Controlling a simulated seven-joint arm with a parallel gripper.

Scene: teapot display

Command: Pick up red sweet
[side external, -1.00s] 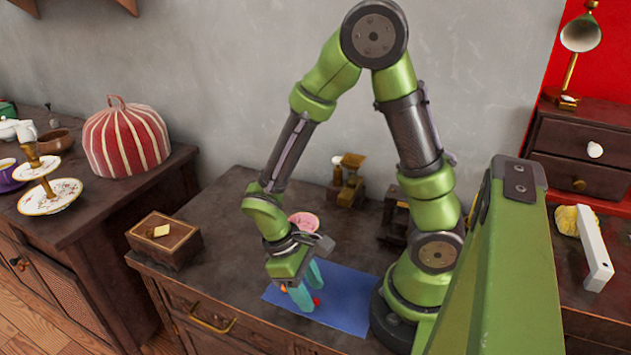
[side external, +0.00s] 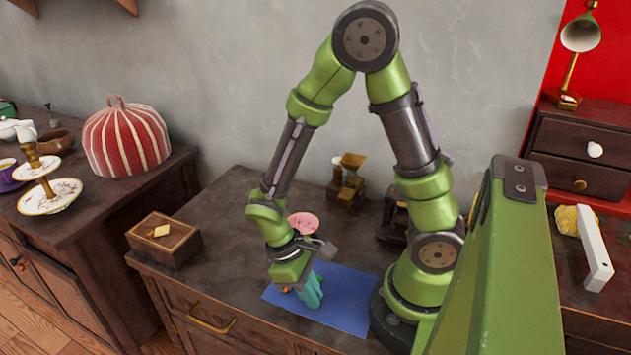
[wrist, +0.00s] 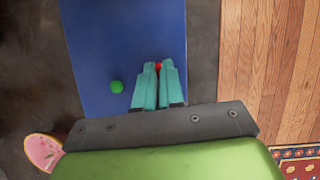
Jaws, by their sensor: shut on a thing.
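The red sweet (wrist: 158,66) shows as a small red spot between the tips of my gripper (wrist: 159,70) in the wrist view. The teal fingers are closed together on it, over the blue mat (wrist: 100,30). In the side view, my gripper (side external: 314,296) points down at the blue mat (side external: 345,308), and the fingers hide the red sweet. I cannot tell whether the sweet touches the mat. A green sweet (wrist: 117,87) lies on the mat to the left of the fingers in the wrist view.
A pink plate (side external: 303,222) is behind my gripper, and it also shows in the wrist view (wrist: 42,150). A small orange thing (side external: 286,290) is beside the fingers. A wooden box (side external: 164,239) stands left on the cabinet top. The right part of the mat is clear.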

